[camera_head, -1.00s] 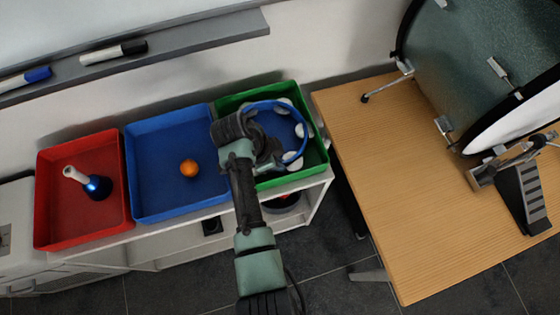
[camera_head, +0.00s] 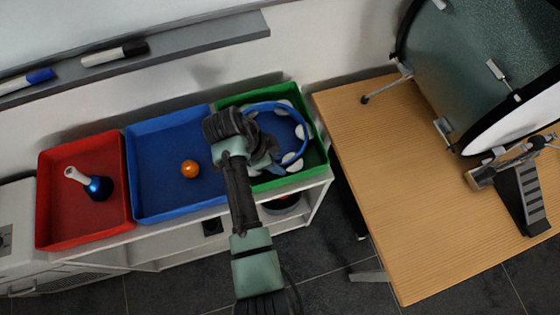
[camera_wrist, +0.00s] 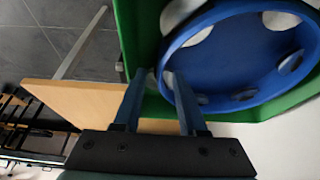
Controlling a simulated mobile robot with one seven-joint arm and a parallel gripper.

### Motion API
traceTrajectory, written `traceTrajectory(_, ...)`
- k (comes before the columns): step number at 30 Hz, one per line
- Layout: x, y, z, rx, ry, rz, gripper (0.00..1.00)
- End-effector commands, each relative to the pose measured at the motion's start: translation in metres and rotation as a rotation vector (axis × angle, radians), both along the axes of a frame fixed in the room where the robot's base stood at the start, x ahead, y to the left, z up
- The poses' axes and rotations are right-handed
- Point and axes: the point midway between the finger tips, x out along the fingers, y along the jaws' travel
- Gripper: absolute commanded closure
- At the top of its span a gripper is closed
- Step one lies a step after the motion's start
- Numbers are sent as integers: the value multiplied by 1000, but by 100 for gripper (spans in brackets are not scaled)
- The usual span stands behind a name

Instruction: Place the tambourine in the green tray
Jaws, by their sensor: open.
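The tambourine is a blue ring (camera_head: 305,131) with pale round jingles. It lies in the green tray (camera_head: 322,165) at the right end of the shelf in the head view. In the wrist view the tambourine (camera_wrist: 228,19) shows large, inside the green tray wall (camera_wrist: 133,40). My gripper (camera_wrist: 156,76) is open. Its two blue-grey fingers are apart, with the tray wall and the tambourine's near edge beyond their tips. I cannot tell whether a finger touches the ring. In the head view my arm covers the tambourine's left side and part of the tray.
A blue tray (camera_head: 150,170) with an orange ball (camera_head: 190,168) stands left of the green one. A red tray (camera_head: 55,205) holds a blue bell-like object with a pale handle (camera_head: 97,187). A wooden table (camera_head: 375,170) with a drum (camera_head: 470,65) and pedal (camera_head: 522,195) stands right.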

Motion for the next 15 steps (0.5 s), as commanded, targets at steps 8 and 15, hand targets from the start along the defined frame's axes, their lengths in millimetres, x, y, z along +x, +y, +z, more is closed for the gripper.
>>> traceTrajectory(8,-7,23,58,1,-4,4,59)
traceTrajectory(15,-11,34,85,0,0,2,59)
